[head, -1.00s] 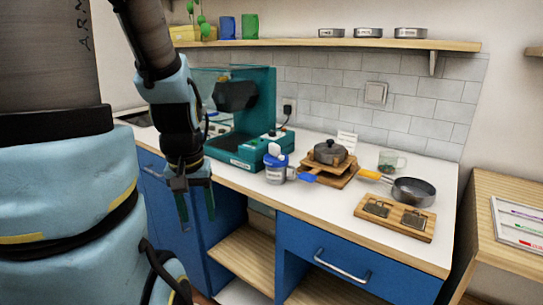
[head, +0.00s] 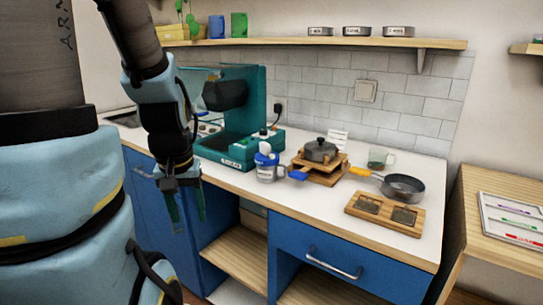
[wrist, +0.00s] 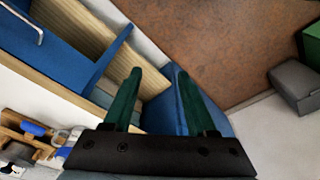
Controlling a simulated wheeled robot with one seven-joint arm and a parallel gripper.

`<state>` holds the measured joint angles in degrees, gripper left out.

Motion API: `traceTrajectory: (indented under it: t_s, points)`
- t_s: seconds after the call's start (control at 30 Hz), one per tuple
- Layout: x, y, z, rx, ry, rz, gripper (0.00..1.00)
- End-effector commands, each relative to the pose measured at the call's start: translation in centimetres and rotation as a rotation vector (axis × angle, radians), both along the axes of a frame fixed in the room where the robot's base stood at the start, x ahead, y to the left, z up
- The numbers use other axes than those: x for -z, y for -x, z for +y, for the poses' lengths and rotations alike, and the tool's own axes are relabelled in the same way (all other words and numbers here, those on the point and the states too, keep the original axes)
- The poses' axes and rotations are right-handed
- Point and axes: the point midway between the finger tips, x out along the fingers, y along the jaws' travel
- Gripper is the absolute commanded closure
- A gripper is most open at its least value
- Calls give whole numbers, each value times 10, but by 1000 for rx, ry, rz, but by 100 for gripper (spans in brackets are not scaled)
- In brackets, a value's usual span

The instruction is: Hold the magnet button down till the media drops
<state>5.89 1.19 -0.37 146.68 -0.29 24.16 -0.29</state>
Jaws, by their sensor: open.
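A teal machine (head: 244,112) stands on the counter against the tiled wall, with a dark head and a wide teal base. Small controls (head: 264,133) sit on the right end of its base; I cannot tell which is the magnet button. No media can be made out at this size. My gripper (head: 187,208) hangs in front of the counter's edge, left of and below the machine's base, pointing down. In the wrist view its two green fingers (wrist: 158,78) are apart with nothing between them. It touches nothing that I can see.
A blue-lidded jug (head: 267,170), a lidded pot (head: 320,150) on a wooden stand, a pan (head: 403,187) and a wooden board (head: 370,207) stand right of the machine. Blue cabinets with an open shelf (head: 238,252) lie below. A wooden side table (head: 500,240) is at right.

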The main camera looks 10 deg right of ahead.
Motion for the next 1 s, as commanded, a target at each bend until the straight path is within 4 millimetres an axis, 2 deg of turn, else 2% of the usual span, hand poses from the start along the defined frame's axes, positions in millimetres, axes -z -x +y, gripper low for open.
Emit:
traceTrajectory:
  t_s: [0.07, 0.53, 1.0]
  points:
    - [0, 0, 0, 0, 0, 0, 46]
    - [0, 0, 0, 0, 0, 0, 99]
    - [0, 0, 0, 0, 0, 0, 100]
